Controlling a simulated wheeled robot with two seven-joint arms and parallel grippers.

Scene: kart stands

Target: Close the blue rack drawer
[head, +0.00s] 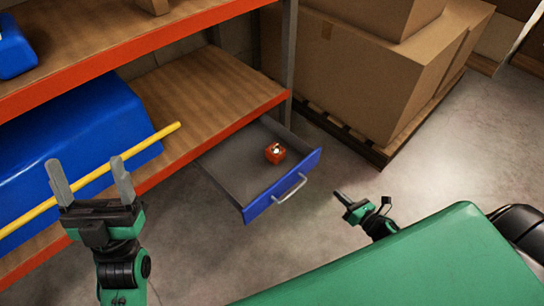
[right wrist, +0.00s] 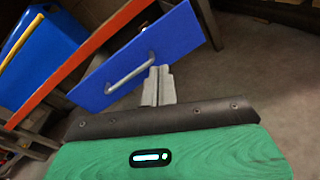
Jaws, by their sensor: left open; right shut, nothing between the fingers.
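The rack drawer (head: 238,170) is pulled out from under the rack's lower shelf. Its blue front (head: 285,186) has a silver bar handle (head: 290,188). A small orange-red object (head: 275,153) lies inside it. My right gripper (head: 340,195) is shut and empty, to the right of the drawer front in the head view. In the right wrist view, the fingers (right wrist: 158,78) overlap the lower edge of the blue front (right wrist: 140,58), right of the handle (right wrist: 130,74); I cannot tell whether they touch it. My left gripper (head: 90,180) is open and empty, left of the drawer.
The orange-edged rack shelf (head: 205,88) holds a blue container (head: 85,130). Cardboard boxes (head: 350,75) on a pallet (head: 350,140) stand behind the drawer. Concrete floor at right is clear.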

